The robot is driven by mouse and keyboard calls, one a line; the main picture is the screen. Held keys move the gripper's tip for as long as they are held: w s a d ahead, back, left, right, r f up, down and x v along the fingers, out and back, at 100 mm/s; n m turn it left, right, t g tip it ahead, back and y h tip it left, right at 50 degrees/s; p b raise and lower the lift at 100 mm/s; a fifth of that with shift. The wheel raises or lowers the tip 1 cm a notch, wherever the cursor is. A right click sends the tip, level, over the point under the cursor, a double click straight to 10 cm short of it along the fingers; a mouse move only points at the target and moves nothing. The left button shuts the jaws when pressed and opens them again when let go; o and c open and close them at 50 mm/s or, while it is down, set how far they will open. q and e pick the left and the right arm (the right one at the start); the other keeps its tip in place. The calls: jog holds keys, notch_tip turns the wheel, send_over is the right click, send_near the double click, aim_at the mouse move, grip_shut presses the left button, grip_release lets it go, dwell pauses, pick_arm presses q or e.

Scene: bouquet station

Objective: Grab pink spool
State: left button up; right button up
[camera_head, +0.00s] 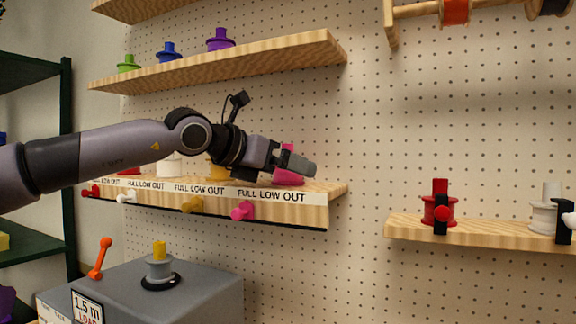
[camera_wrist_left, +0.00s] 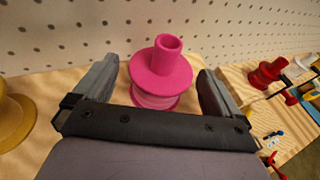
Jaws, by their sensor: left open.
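The pink spool (camera_wrist_left: 160,72) stands upright on the wooden shelf, between the two fingers of my left gripper (camera_wrist_left: 158,88) in the left wrist view. There is a visible gap on each side, and the fingers are open. In the head view the pink spool (camera_head: 289,178) is partly hidden behind my left gripper (camera_head: 296,163), which reaches in from the left over the labelled shelf (camera_head: 338,188). My right gripper is in neither view.
A yellow spool (camera_wrist_left: 12,112) stands left of my gripper. White and red spools share the shelf. A pink knob (camera_head: 242,210) sticks out below. An upper shelf (camera_head: 300,54) holds green, blue and purple spools. A red spool (camera_head: 438,208) stands on the right shelf.

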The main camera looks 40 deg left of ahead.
pick_arm(q)
jog(key=shift+w+f, duration=0.15)
jog(key=shift+w, duration=0.4)
jog(key=c, duration=1.1)
jog(key=shift+o, duration=0.2)
